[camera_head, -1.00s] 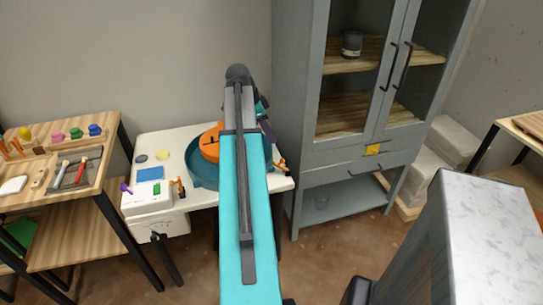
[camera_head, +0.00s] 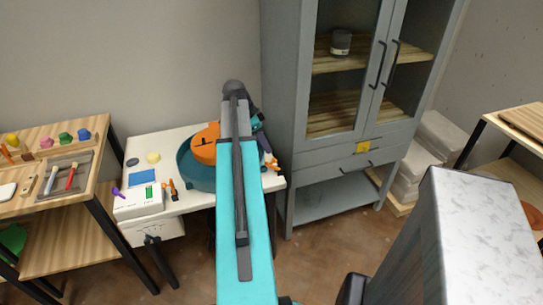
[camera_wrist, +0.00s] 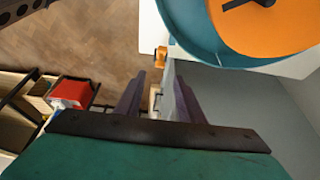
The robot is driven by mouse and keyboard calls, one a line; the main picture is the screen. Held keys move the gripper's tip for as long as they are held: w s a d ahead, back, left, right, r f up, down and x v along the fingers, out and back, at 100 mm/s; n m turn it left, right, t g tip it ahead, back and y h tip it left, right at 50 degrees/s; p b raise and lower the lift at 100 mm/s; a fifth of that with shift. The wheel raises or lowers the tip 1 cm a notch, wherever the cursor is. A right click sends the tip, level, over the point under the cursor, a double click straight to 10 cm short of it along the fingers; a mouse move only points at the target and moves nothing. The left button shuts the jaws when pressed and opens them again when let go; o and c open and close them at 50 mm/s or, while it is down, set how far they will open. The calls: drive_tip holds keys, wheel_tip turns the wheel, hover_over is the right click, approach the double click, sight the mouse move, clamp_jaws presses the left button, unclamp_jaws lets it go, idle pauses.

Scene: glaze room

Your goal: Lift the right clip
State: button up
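The right clip (camera_head: 271,163) is small and orange and sits at the right edge of the white worktable (camera_head: 186,204), beside the teal basin (camera_head: 190,170). In the wrist view the orange clip (camera_wrist: 160,56) shows just beyond my fingertips, partly off the table edge. My gripper (camera_wrist: 161,80) has its two dark purple fingers apart, with nothing seen held between them. In the head view my gripper (camera_head: 263,144) is just above the right clip, partly hidden by my arm. Another orange clip (camera_head: 172,188) stands left of the basin.
An orange disc (camera_head: 204,146) sits in the basin. A grey cabinet (camera_head: 288,110) stands close to the table's right side. A white scale-like box (camera_head: 139,202) is at the table's front left. A wooden bench (camera_head: 92,165) with tools stands further left.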

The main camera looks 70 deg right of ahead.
sight(274, 159)
drive_tip(key=shift+p+x, duration=0.6)
drive_tip(key=shift+x, duration=3.6)
clamp_jaws()
